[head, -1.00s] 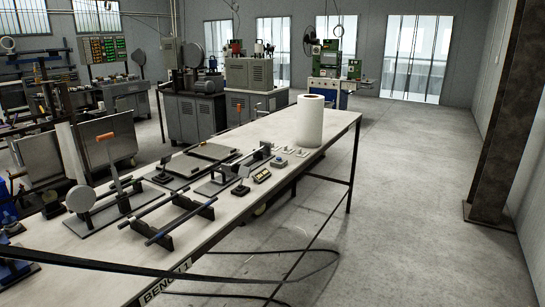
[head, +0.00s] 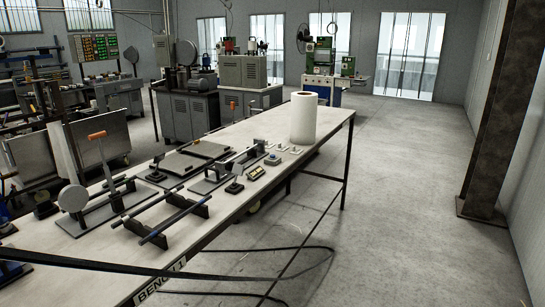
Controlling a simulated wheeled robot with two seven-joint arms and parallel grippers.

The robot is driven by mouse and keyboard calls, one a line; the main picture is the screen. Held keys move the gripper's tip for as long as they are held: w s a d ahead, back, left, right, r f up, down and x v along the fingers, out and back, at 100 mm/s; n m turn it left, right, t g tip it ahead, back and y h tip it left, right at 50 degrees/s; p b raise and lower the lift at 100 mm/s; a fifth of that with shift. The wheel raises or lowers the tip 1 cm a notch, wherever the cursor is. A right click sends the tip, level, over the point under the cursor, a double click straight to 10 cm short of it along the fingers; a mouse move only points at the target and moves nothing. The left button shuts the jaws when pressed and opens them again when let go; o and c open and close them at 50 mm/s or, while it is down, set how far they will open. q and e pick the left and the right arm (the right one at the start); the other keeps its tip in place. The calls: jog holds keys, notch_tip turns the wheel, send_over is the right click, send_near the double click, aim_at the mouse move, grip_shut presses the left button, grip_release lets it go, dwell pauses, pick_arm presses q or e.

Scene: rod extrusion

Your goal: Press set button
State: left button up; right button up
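A small grey box with a blue round top, which looks like a button (head: 272,159), sits on the white bench (head: 215,228) near its right edge. Just nearer is a small dark box with yellowish faces (head: 256,173), perhaps a display. Any lettering on either is too small to read, so I cannot tell which part is the set button. Neither of my grippers shows in the head view.
A white paper roll (head: 303,118) stands on the bench behind the small boxes. Fixtures with parallel rods (head: 160,214) and a lever with an orange handle (head: 97,135) stand nearer. Clear floor lies right of the bench, with a steel column (head: 500,110) beyond.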

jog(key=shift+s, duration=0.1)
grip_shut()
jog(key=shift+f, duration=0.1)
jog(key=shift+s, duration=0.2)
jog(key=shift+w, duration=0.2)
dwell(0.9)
